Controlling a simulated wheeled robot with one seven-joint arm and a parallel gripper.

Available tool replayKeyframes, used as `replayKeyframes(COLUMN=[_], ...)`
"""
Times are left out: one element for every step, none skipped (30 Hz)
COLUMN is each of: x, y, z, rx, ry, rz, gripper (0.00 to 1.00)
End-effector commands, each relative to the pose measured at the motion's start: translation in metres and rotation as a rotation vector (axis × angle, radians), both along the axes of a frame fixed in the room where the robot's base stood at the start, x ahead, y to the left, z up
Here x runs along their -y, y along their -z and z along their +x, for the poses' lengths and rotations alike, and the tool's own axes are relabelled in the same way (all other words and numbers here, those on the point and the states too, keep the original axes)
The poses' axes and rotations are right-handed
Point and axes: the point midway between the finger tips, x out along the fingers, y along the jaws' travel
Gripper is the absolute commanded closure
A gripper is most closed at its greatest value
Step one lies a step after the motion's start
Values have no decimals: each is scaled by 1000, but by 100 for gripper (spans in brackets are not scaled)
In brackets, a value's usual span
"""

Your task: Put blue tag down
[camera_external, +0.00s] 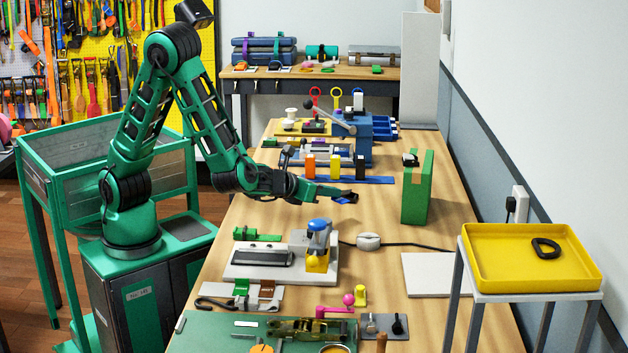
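My gripper (341,193) reaches right from my green arm and is held above the middle of the long wooden table. A small dark blue piece, which looks like the blue tag (347,198), is at the fingertips. The fingers appear closed on it, and it hangs clear of the table top. The fingers partly cover the tag, so its full shape is hidden.
Behind the gripper, a blue strip (373,180) holds orange, yellow and black blocks. A green upright block (418,190) stands to the right. A white-based press (317,245) stands nearer the camera. A yellow tray (485,275) with a black ring is at right.

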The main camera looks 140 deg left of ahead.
Motion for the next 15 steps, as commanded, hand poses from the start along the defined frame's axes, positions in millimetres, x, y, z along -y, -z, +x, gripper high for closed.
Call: replayKeyframes(x=[3, 5, 6, 7, 7, 8, 8, 8, 8, 8, 8, 8, 8, 8, 8], y=[4, 6, 8, 9, 9, 10, 11, 12, 15, 17, 20, 25, 29, 33, 38], z=[6, 9, 12, 13, 14, 15, 15, 15, 15, 15, 15, 15, 15, 15, 15], rx=[-1, -1, -1, -1, -1, -1, 0, 0, 0, 0, -3, -4, -4, -4, -4], ry=[2, 2, 1, 0, 0, 0, -1, -1, -1, -1, -1, 0, -2, -1, 0], rz=[-1, 0, 0, 1, 1, 1, 1, 1, 0, 0, 0, -1, -1, -2, -1], gripper=[100, 100, 100, 100, 100, 100, 100, 100, 100, 100, 100, 100, 100, 100, 100])
